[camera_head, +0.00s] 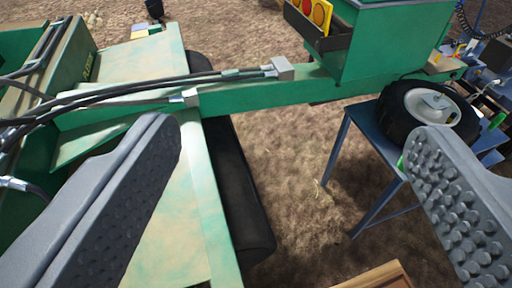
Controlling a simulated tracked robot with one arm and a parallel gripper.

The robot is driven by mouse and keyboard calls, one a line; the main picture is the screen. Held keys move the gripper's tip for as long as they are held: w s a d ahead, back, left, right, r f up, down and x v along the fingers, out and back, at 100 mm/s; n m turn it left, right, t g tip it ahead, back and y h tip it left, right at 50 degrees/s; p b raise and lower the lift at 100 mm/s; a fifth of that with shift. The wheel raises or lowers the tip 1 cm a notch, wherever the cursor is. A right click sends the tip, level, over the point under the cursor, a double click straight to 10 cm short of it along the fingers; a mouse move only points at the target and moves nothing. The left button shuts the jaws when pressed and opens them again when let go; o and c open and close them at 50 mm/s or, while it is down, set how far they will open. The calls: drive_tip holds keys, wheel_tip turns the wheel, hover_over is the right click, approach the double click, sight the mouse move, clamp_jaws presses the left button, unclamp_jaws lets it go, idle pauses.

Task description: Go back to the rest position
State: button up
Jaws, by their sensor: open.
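My gripper (292,150) shows as two grey fingers with studded inner pads, one at the lower left and one at the lower right. The fingers are wide apart with nothing between them. Through the gap I see brown ground and a green machine (240,97) with a beam running across the view. The left finger covers part of the machine's pale green panel (178,235). The right finger covers part of a blue table (348,150).
A black wheel (398,120) with a pale hub lies on the blue table. Black hoses (130,88) run along the machine at left. A wooden edge (380,277) shows at the bottom. Bare ground (285,170) lies between machine and table.

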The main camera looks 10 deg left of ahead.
wheel_tip(320, 180, up, 7)
drive_tip(key=p, duration=0.7)
drive_tip(key=shift+s+f, duration=0.1)
drive_tip(key=shift+f, duration=0.05)
